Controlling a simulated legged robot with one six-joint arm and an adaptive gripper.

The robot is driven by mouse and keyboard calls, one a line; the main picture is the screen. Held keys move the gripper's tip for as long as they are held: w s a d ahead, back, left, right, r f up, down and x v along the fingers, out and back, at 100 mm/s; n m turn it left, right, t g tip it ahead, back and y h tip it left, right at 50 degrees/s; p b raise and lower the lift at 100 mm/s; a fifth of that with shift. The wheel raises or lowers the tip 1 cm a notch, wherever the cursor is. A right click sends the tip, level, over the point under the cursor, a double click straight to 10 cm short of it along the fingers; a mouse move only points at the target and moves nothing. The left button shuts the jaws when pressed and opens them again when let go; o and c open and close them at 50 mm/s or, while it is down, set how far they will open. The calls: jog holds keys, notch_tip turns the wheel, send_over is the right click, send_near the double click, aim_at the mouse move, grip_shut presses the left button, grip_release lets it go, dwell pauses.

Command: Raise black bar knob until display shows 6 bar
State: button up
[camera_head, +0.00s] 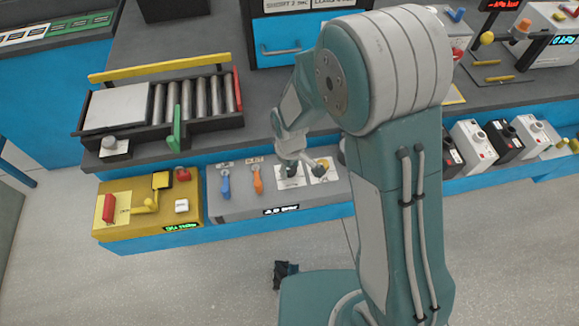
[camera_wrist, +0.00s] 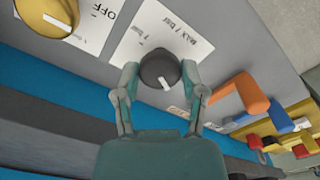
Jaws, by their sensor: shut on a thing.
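Beside the knob is a yellow knob (camera_wrist: 52,12) on an "OFF" label. A blue lever (camera_head: 225,185) and an orange lever (camera_head: 258,181) stand left of my gripper. A yellow control box (camera_head: 130,222) is further left, and a roller conveyor (camera_head: 195,98) lies behind it.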

jog(key=m, duration=0.4)
jog(key=shift+m, duration=0.3)
jog(key=m, duration=0.4)
jog(key=shift+m, duration=0.3)
jog(key=m, duration=0.4)
jog(key=shift+m, duration=2.4)
jog(key=o, duration=1)
jog(key=shift+o, duration=0.8)
jog(key=shift+a, duration=0.1)
